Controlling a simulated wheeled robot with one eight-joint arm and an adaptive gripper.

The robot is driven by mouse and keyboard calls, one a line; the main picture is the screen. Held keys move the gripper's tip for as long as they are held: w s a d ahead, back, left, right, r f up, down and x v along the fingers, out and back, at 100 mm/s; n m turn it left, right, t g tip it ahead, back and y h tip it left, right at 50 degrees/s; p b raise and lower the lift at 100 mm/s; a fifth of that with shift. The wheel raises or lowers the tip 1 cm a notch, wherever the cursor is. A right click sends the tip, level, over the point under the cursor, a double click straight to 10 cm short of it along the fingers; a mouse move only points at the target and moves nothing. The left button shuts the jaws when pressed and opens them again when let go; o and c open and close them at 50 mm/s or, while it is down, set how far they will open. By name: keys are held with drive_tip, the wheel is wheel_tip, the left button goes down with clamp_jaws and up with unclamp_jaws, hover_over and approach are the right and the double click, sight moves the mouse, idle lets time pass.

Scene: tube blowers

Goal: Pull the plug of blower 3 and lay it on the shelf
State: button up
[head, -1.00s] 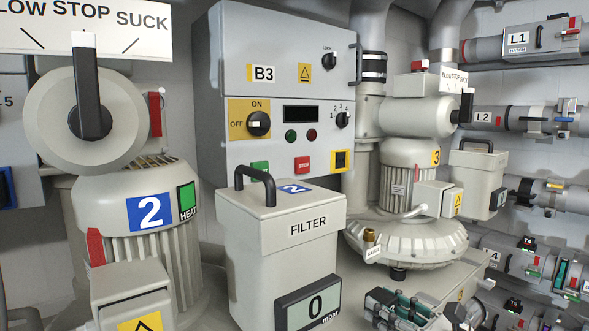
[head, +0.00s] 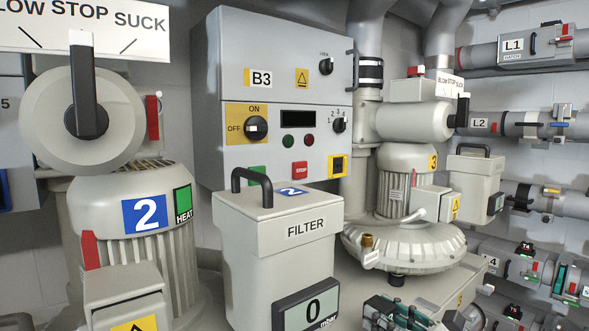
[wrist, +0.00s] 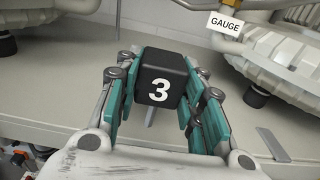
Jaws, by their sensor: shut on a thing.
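The plug of blower 3 is a black block with a white 3, shown in the wrist view (wrist: 159,90). My gripper (wrist: 158,70) is shut on it, teal pads on both sides. A thin grey strip shows below the plug. The plug is over a pale flat surface (wrist: 70,85); I cannot tell whether it touches it. In the head view my gripper (head: 396,314) is at the bottom edge, in front of the pale base of blower 3 (head: 410,245). The plug cannot be made out there. I cannot tell which surface is the shelf.
The filter box (head: 285,255) stands left of my gripper. Blower 2 (head: 135,215) is at far left, and control cabinet B3 (head: 280,90) is behind. Pipes with clamps (head: 530,125) run along the right wall. A GAUGE tag (wrist: 226,25) hangs near a ribbed housing (wrist: 285,65).

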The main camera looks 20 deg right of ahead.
drive_tip(key=shift+f+b, duration=1.9)
drive_tip(key=shift+f, duration=0.15)
idle(1.0)
drive_tip(key=o, duration=1.4)
drive_tip(key=shift+s, duration=0.15)
drive_tip(key=shift+v, duration=7.9)
drive_tip(key=shift+a+r, duration=0.1)
drive_tip(key=shift+a, duration=0.05)
